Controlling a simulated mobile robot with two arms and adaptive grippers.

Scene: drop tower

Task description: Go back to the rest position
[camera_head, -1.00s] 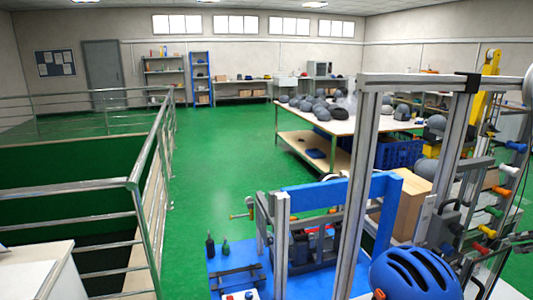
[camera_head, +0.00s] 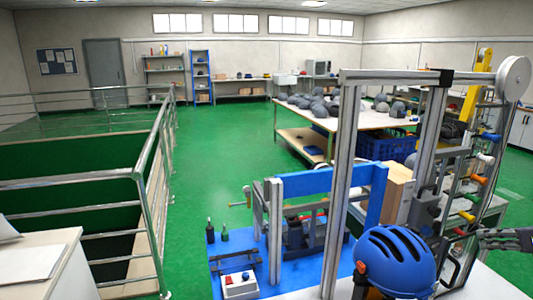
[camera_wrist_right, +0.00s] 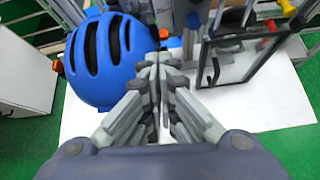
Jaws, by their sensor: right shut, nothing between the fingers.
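My right gripper (camera_head: 492,237) shows at the right edge of the head view, beside the drop tower frame (camera_head: 347,150) and right of the blue helmet (camera_head: 402,258). In the right wrist view, the gripper (camera_wrist_right: 163,66) has its grey fingers together, with nothing between them. The blue helmet (camera_wrist_right: 103,58) is left of the fingers there, apart from the fingertips as far as I can tell. The helmet sits low at the tower, over a white surface (camera_wrist_right: 265,100). My left gripper is not in view.
A rack of coloured handles (camera_head: 478,180) stands close to my right gripper. A blue bench (camera_head: 235,262) with a control box (camera_head: 240,286) is left of the tower. Metal railings (camera_head: 150,190) border the left side. Green floor (camera_head: 225,150) is open in the middle.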

